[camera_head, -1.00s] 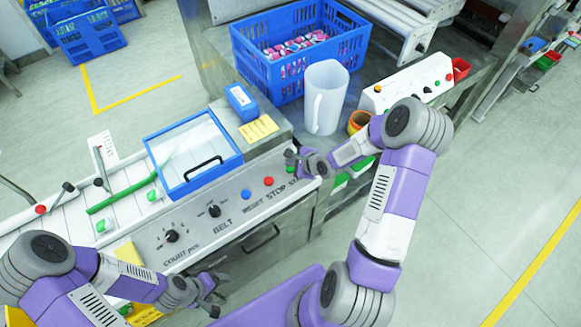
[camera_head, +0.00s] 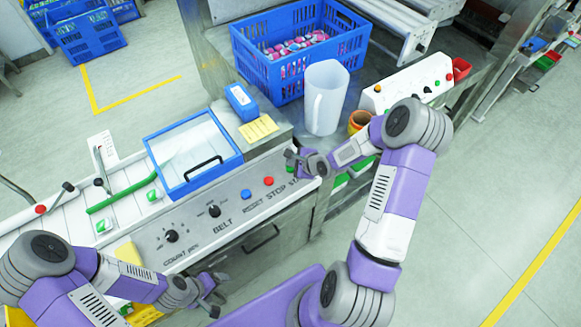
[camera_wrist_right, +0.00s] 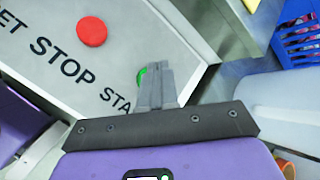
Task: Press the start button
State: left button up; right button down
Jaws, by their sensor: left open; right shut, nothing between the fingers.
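The green start button (camera_wrist_right: 141,76) sits on the sloped grey panel (camera_wrist_right: 30,45), beside the partly covered word START. In the right wrist view it is mostly hidden behind the fingertips of my right gripper (camera_wrist_right: 157,72). That gripper is shut and empty, with its tips over the button; I cannot tell whether they touch it. In the head view my right gripper (camera_head: 292,160) is at the panel's right end. My left gripper (camera_head: 212,288) is open and empty in front of the panel's lower left part.
The red stop button (camera_head: 268,181) and blue reset button (camera_head: 246,194) lie left of start. Two black knobs (camera_head: 213,211) are further left. A clear jug (camera_head: 324,98), an orange cup (camera_head: 358,121) and a blue crate (camera_head: 262,72) stand behind the right gripper.

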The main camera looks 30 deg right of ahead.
jog(key=shift+f, duration=0.35)
